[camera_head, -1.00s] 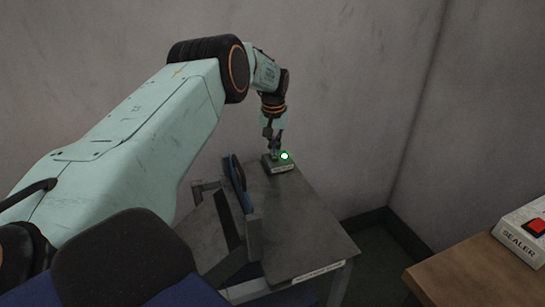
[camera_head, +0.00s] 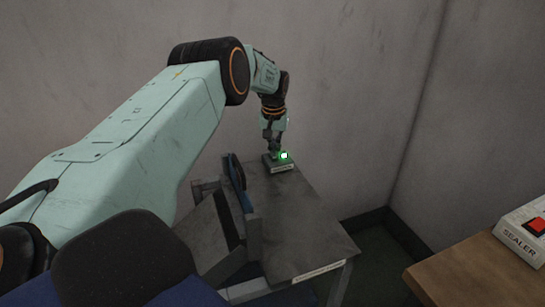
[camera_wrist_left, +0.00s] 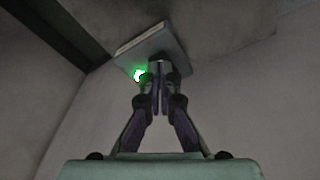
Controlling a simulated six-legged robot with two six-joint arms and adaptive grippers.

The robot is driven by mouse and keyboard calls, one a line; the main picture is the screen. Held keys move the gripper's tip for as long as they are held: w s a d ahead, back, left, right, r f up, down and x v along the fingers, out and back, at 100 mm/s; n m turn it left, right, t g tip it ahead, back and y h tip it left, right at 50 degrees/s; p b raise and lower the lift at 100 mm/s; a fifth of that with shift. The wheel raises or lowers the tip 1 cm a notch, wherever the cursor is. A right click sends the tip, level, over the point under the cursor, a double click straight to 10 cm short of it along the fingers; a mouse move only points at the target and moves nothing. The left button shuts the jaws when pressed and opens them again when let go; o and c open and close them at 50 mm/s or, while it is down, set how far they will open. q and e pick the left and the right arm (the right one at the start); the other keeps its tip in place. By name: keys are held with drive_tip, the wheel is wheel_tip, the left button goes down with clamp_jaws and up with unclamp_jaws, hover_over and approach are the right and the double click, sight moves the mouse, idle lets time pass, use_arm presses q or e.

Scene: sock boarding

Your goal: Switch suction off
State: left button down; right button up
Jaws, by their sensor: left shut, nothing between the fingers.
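A small dark switch box (camera_head: 281,168) with a pale label on its front sits at the far end of the grey metal table. A green light (camera_head: 284,156) glows on its top right. My left gripper (camera_head: 273,153) points down at the top of the box, beside the light. In the left wrist view the fingers (camera_wrist_left: 160,108) are closed together with nothing between them, and their tips meet the box (camera_wrist_left: 152,48) next to the green glow (camera_wrist_left: 140,76). The tips hide the part of the box under them. My right gripper is out of view.
The grey table (camera_head: 300,225) has a bare top to the right and a label on its front edge. A blue and dark upright piece (camera_head: 240,185) stands at its left side. A wooden table (camera_head: 470,275) at the right holds a white sealer box (camera_head: 522,236) with a red switch.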

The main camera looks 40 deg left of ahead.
sight(275, 158)
use_arm(q)
drive_tip(key=shift+f+b, duration=0.35)
drive_tip(key=shift+f, duration=0.25)
idle(0.3)
drive_tip(key=shift+r, duration=0.1)
drive_tip(key=shift+r+p, duration=3.2)
drive_tip(key=shift+r, duration=0.3)
drive_tip(key=shift+f, duration=0.1)
